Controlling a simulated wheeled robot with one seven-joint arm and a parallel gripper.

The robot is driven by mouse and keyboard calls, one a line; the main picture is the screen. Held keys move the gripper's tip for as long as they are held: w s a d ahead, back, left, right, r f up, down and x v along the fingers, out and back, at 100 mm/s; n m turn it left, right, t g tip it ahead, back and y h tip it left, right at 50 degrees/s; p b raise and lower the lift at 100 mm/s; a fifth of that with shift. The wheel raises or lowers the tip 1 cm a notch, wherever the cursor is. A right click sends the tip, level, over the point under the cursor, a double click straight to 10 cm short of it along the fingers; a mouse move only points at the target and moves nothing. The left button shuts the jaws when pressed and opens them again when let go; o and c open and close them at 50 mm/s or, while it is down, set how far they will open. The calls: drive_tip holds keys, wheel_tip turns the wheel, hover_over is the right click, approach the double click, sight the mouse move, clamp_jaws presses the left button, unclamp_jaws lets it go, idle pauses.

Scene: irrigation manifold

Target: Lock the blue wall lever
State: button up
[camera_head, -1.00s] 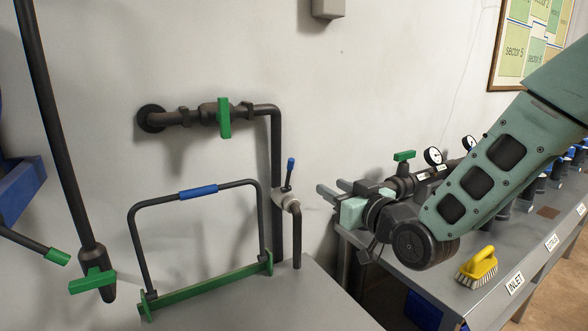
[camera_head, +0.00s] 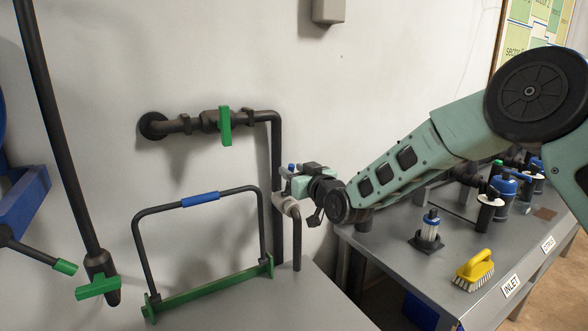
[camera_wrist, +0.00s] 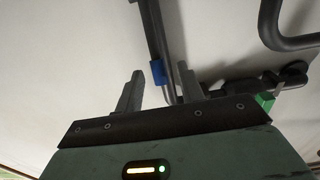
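The small lever with a blue tip (camera_head: 291,167) sits on the tap at the vertical wall pipe, and my gripper mostly hides it in the head view. My gripper (camera_head: 287,178) is at the tap, its fingers reaching left toward the pipe. In the wrist view my gripper (camera_wrist: 158,88) is open, with its two grey fingers apart. The lever's blue part (camera_wrist: 158,72) shows in the gap between the fingers, in front of a dark pipe. I cannot tell whether a finger touches it.
A green-handled valve (camera_head: 225,126) sits on the wall pipe above left. A frame with a blue grip (camera_head: 200,199) and green base stands just left of the tap.

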drive_tip(key=shift+w+a, duration=0.15)
drive_tip(key=shift+w, duration=0.05)
clamp_jaws()
drive_tip(key=shift+f+b, duration=0.15)
drive_tip(key=shift+b, duration=0.2)
